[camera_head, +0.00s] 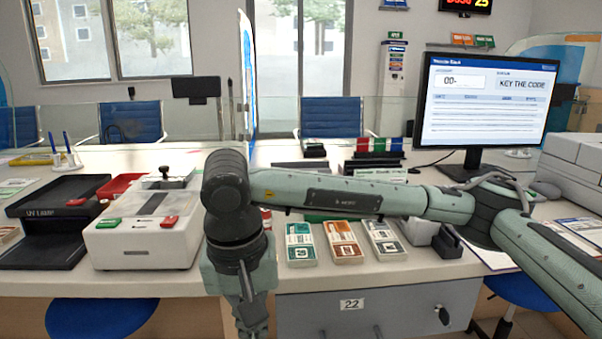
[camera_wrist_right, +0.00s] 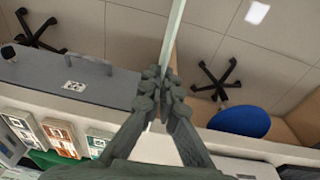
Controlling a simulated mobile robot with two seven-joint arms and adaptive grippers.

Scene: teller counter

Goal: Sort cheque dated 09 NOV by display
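The monitor (camera_head: 488,110) at the right of the head view reads "00-" and "KEY THE CODE". I cannot make out a cheque dated 09 NOV in either view. My right gripper (camera_head: 254,326) hangs down in front of the counter's front edge, left of the drawer, and is partly cut off by the frame. My left gripper is not in view.
A white machine (camera_head: 145,243) with green and red buttons and a black UV lamp (camera_head: 50,226) stand left. A glass screen (camera_head: 200,123) lines the back.

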